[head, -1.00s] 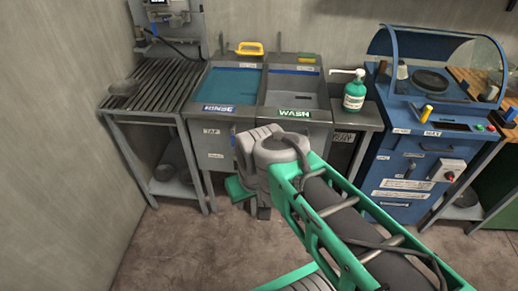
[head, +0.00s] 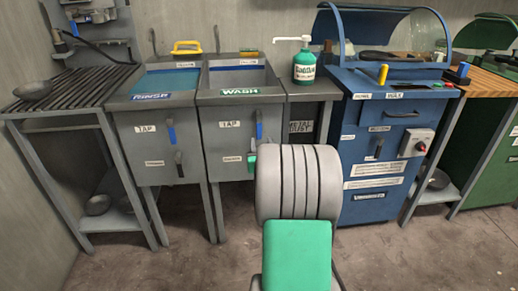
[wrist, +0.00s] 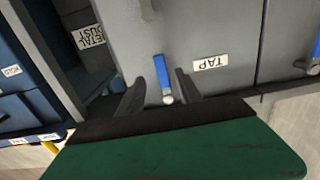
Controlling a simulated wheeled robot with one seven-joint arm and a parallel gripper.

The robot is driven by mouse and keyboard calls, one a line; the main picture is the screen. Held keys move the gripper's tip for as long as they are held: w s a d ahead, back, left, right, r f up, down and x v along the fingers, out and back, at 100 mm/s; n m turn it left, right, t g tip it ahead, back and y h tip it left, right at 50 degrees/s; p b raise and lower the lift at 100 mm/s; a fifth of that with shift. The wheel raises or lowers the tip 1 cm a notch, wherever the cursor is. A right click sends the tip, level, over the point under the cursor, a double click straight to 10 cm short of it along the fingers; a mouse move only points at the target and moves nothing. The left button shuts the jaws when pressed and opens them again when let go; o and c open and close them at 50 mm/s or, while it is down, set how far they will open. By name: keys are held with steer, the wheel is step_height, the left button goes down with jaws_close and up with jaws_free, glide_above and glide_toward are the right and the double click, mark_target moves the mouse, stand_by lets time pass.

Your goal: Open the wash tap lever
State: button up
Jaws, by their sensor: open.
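The wash tap lever (head: 259,128) is a blue handle on the front of the grey WASH sink (head: 240,98), beside a TAP label. The wrist view is turned over, and there the blue lever (wrist: 161,72) shows with its pale pivot end nearest my gripper (wrist: 158,92). The two dark fingers are open, one on each side of the lever in the picture. I see no finger clearly touching it, and the depth between them is hard to tell. In the head view my arm hides most of the gripper.
The RINSE sink (head: 152,98) on the left has its own blue lever (head: 171,134). A dark handle (head: 252,145) sits below the wash lever. A green soap bottle (head: 304,66) and the blue WAX machine (head: 385,135) stand right. Open floor lies in front.

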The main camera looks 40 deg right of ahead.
mark_target(259, 133)
steer(key=b+x, duration=0.1)
steer(key=x, duration=0.6)
steer(key=shift+w+d+r, duration=0.1)
steer(key=shift+w+r, duration=0.1)
steer(key=shift+w, duration=0.05)
steer(key=shift+c, duration=0.3)
jaws_close()
stand_by(0.7)
